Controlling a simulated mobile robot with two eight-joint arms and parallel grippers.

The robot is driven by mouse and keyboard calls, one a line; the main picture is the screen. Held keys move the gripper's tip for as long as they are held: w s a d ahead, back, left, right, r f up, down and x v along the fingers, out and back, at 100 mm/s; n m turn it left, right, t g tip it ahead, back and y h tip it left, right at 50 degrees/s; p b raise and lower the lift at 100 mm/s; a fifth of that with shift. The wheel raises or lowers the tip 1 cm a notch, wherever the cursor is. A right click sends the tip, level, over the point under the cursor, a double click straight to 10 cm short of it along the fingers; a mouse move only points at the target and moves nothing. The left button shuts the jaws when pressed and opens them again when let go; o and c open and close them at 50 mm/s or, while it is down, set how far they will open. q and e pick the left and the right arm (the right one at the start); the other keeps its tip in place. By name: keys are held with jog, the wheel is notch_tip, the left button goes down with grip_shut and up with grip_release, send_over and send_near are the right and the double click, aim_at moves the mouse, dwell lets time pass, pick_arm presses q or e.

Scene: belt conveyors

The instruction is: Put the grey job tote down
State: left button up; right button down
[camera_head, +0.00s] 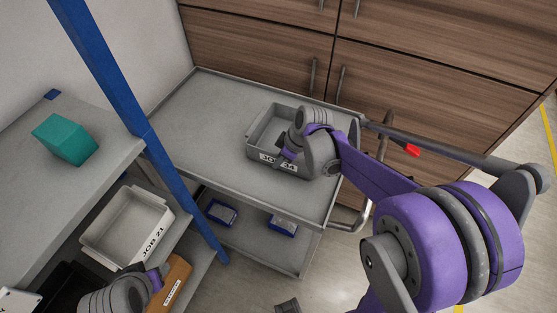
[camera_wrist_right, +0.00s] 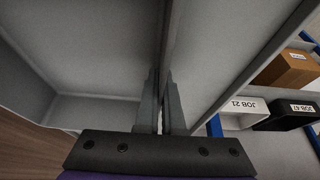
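The grey job tote (camera_head: 262,128) is an open-topped box with a partly covered label on its front wall, at the right part of the grey cart's top (camera_head: 205,110). My right gripper (camera_head: 286,156) is at the tote's front wall. In the right wrist view its two fingers (camera_wrist_right: 162,105) are close together on the tote's thin wall (camera_wrist_right: 166,45), with the tote's inside to the left. I cannot tell whether the tote's base touches the cart top. My left gripper (camera_head: 135,296) is at the lower left by the shelf; its fingers are not clear.
The cart has a raised rim and a lower shelf with blue bins (camera_head: 221,212). A blue post (camera_head: 120,95) stands between the cart and a left rack. The rack holds a teal block (camera_head: 66,139), a light tote (camera_head: 127,228) and a brown box (camera_head: 172,285). Wooden cabinets (camera_head: 260,45) stand behind.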

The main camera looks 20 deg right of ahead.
jog(key=shift+f, duration=0.15)
jog(key=c, duration=1)
grip_release()
jog(key=shift+c, duration=0.2)
jog(key=shift+r, duration=0.5)
jog(key=p+v, duration=0.1)
jog(key=v, duration=1)
jog(key=shift+s, duration=0.1)
jog(key=s+a+f+m+t+h, duration=0.1)
jog(key=s+a+f+m, duration=0.2)
jog(key=s, duration=0.4)
jog(key=s+a+f+m+t+h, duration=0.1)
jog(key=s+a+f+m+h, duration=0.1)
jog(key=s+m, duration=0.3)
jog(key=shift+s+a+f, duration=0.65)
jog(key=shift+s+a, duration=0.05)
jog(key=shift+s, duration=0.3)
